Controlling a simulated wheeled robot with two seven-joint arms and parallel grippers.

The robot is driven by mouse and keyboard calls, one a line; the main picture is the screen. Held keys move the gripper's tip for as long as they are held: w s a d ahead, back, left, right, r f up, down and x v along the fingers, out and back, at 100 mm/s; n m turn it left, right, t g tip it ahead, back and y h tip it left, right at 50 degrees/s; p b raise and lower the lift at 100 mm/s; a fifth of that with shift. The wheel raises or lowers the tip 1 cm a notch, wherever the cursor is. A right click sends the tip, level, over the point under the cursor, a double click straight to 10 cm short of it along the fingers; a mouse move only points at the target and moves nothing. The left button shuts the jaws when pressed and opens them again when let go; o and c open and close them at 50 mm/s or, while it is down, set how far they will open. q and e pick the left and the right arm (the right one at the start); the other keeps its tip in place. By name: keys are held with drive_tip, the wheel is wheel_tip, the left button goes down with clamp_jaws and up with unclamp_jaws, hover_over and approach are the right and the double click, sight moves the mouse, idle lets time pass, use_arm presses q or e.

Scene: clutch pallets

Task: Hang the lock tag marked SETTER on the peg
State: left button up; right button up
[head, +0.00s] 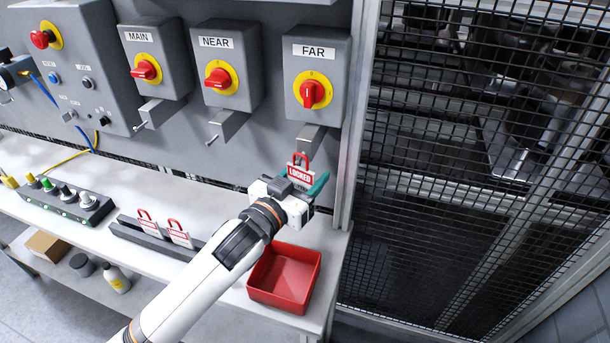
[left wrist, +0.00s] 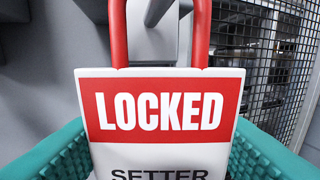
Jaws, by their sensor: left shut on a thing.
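My left gripper (head: 304,183) is shut on the lock tag marked SETTER (head: 300,172), a white and red tag with a red shackle. In the left wrist view the tag (left wrist: 160,118) reads LOCKED above SETTER, upright between the teal fingers. It is just below the bracket (head: 311,138) under the FAR switch box (head: 316,70). In the left wrist view the bracket (left wrist: 158,42) shows behind the red shackle; I cannot tell whether they touch. The pegs (head: 141,126) and (head: 212,140) under MAIN and NEAR are bare. My right gripper is not in view.
Two other red-and-white tags (head: 147,224) (head: 179,234) stand in a grey rack on the bench. A red bin (head: 284,275) sits at the bench's front right. A wire mesh fence (head: 450,180) with a post closes off the right side.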

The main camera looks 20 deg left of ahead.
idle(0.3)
use_arm(q)
drive_tip(key=o, duration=1)
drive_tip(key=shift+o, duration=0.2)
drive_tip(key=shift+s+a+f, duration=0.1)
drive_tip(key=shift+s, duration=0.25)
drive_tip(key=b+v, duration=0.1)
drive_tip(key=v, duration=1)
drive_tip(key=shift+s, duration=0.2)
